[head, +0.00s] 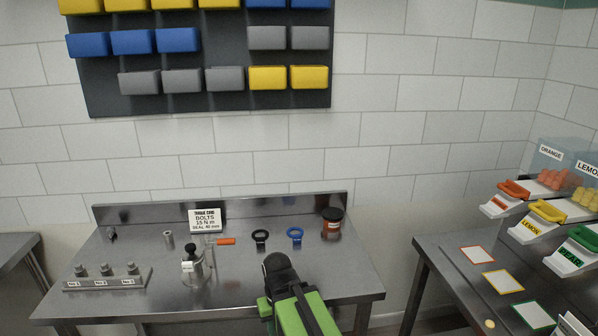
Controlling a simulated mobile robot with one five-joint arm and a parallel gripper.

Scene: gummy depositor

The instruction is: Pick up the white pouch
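I see no thing that I can clearly make out as a white pouch. A small white object (575,324) is cut off by the bottom edge at the lower right, and I cannot tell what it is. My gripper (279,264) is the dark end of my green arm, at the front of the left steel table (345,279). Its fingers cannot be made out, so I cannot tell whether it is open or holds anything.
The left table bears a bolt block (107,279), a metal canister (196,267), a torque card (206,221), black (260,237) and blue (295,233) rings and a dark-lidded jar (332,223). The right table (455,262) bears labelled dispensers (541,227) and coloured-edged cards (502,281). A gap separates the tables.

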